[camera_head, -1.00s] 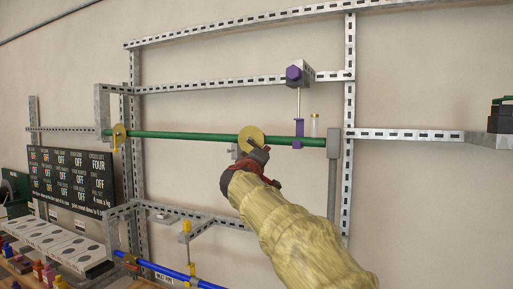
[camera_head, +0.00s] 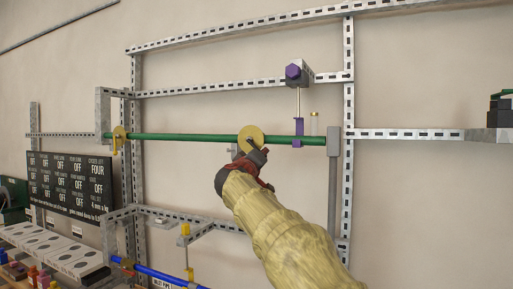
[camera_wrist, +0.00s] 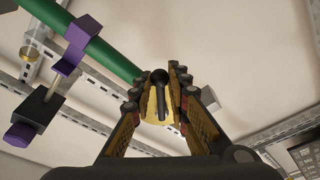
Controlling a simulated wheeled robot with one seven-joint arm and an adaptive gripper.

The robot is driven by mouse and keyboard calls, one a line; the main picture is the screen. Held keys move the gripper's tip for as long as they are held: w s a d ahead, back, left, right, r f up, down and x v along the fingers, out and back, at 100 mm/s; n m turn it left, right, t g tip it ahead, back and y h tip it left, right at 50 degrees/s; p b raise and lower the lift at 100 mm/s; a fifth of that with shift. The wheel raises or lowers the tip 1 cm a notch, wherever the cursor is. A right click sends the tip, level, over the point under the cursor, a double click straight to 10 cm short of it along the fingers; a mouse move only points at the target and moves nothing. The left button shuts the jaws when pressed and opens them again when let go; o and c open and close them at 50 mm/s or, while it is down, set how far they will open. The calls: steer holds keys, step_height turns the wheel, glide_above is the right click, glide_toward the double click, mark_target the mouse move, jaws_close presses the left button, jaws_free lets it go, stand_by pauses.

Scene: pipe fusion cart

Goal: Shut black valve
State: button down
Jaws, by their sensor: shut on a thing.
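The black valve handle (camera_wrist: 160,84) shows as a dark lever between my fingers in the wrist view, in front of a yellow disc. In the head view the yellow disc (camera_head: 250,137) sits on the green pipe (camera_head: 190,137), right of its middle. My gripper (camera_head: 254,156) is at the lower edge of this disc, with the arm coming up from the lower right. In the wrist view my gripper (camera_wrist: 158,92) has its fingers on either side of the handle, shut on it. The fingers hide most of the handle in the head view.
A purple clamp (camera_head: 298,128) hangs on the green pipe just right of the disc, below a purple-faced block (camera_head: 294,73). Another yellow disc (camera_head: 119,139) is at the pipe's left. Metal rails (camera_head: 240,85) frame the area. A black sign (camera_head: 70,183) stands left.

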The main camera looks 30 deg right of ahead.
steer(key=shift+w+a+f, duration=0.1)
steer(key=shift+f, duration=0.05)
steer(key=shift+m+b, duration=0.3)
steer(key=shift+b, duration=0.2)
steer(key=m+b, duration=0.1)
steer(key=b, duration=0.1)
steer(key=f+m+b, duration=0.1)
steer(key=b, duration=0.1)
steer(key=shift+w+a, duration=0.3)
steer(key=shift+w, duration=0.1)
steer(key=shift+r, duration=0.1)
steer(key=shift+h, duration=0.4)
